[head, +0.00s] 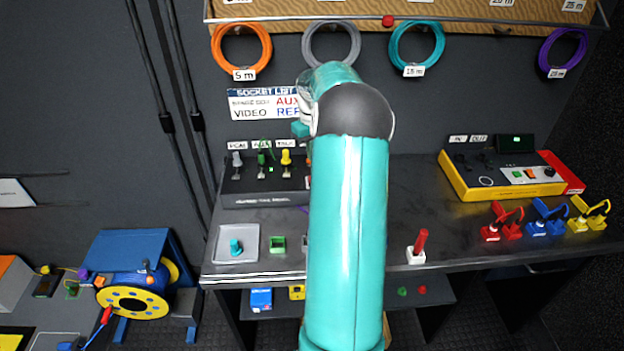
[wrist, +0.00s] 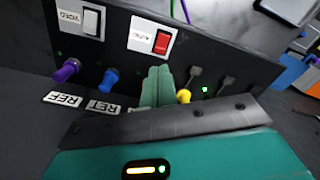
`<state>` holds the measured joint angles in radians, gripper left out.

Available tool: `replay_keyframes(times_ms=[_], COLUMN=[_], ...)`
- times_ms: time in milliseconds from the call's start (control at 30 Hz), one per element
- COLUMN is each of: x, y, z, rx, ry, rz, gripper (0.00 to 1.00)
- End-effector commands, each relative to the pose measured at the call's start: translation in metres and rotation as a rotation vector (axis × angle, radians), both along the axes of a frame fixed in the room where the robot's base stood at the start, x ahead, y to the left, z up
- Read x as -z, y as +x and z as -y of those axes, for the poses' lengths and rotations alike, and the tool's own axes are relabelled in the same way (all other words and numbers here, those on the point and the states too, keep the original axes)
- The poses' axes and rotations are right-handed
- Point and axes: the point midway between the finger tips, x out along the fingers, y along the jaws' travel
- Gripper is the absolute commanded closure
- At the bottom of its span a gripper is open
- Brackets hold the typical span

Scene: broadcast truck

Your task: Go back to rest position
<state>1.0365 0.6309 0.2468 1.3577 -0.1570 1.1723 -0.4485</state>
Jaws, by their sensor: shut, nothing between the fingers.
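My gripper (wrist: 160,85) shows in the wrist view as pale green fingers that are shut, with nothing seen between them. The fingers point at a black panel (wrist: 120,55), between a blue connector (wrist: 109,79) and a yellow connector (wrist: 184,96). I cannot tell whether they touch the panel. In the head view my teal arm rises in front of the workbench, and my gripper's fingers are hidden behind it.
The workbench (head: 400,190) carries a black panel (head: 262,198) with several connectors, a grey tray (head: 222,257), a red-handled item (head: 419,245) and a yellow-edged console (head: 470,190). Coiled cables (head: 240,27) hang above. A blue cable reel (head: 135,262) stands at left. The bench between the arm and console is mostly clear.

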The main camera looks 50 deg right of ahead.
Motion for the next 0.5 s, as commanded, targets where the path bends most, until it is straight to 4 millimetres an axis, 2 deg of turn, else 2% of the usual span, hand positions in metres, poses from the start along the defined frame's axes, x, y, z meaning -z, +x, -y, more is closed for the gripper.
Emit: replay_keyframes(times_ms=[367, 500], x=[0.0, -0.014], y=[0.0, 0.009], z=[-0.001, -0.018], rx=[0.0, -0.017], ry=[0.0, -0.017], rz=[0.001, 0.006], gripper=[1.0, 1.0])
